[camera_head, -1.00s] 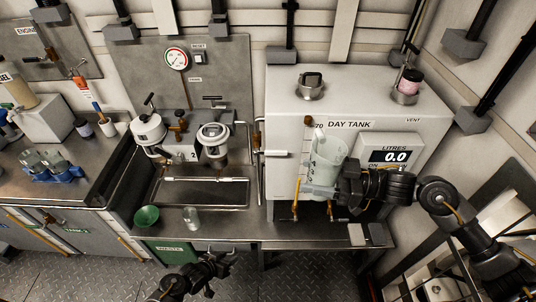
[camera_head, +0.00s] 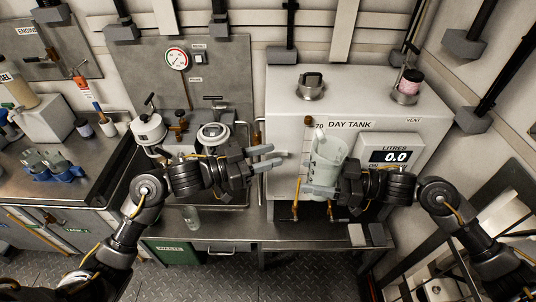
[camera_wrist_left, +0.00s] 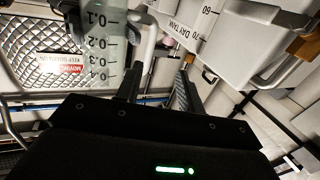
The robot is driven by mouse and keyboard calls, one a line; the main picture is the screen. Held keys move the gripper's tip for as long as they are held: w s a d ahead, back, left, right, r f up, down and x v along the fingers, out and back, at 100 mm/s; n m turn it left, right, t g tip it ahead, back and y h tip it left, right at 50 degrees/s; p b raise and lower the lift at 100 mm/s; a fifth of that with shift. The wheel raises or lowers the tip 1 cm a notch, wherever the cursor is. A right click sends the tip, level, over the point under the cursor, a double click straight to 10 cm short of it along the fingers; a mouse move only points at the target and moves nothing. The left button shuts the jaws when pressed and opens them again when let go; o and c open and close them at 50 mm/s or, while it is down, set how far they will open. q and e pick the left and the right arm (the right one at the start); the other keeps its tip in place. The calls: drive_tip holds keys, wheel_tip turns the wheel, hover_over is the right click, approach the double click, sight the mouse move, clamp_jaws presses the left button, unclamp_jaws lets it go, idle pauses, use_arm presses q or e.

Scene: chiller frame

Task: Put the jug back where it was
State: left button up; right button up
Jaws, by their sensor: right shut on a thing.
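The clear jug (camera_head: 327,152) is held upright in front of the day tank (camera_head: 290,105). My right gripper (camera_head: 328,190) comes from the right and is shut on the jug near its lower part. My left gripper (camera_head: 277,157) is open and empty, a short way left of the jug, with its fingers pointing toward it. A pale curved bar, possibly the jug's handle, shows ahead of these fingers.
A sink bench (camera_head: 290,232) lies below, with a small glass (camera_head: 191,217) on its front. Valves and pipes stand in front of the tank. A filter unit (camera_head: 150,127) is behind my left arm.

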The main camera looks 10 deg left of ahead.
sight(328, 154)
use_arm(q)
drive_tip(key=shift+m+g+h, duration=0.3)
drive_tip(key=shift+m+g, duration=0.1)
drive_tip(key=x, duration=0.4)
drive_tip(key=r+x, duration=0.1)
drive_tip(key=x, duration=0.3)
drive_tip(key=s+x, duration=0.1)
drive_tip(key=x, duration=0.3)
drive_tip(key=shift+d+r, duration=0.25)
clamp_jaws()
use_arm(e)
drive_tip(key=o, duration=1.1)
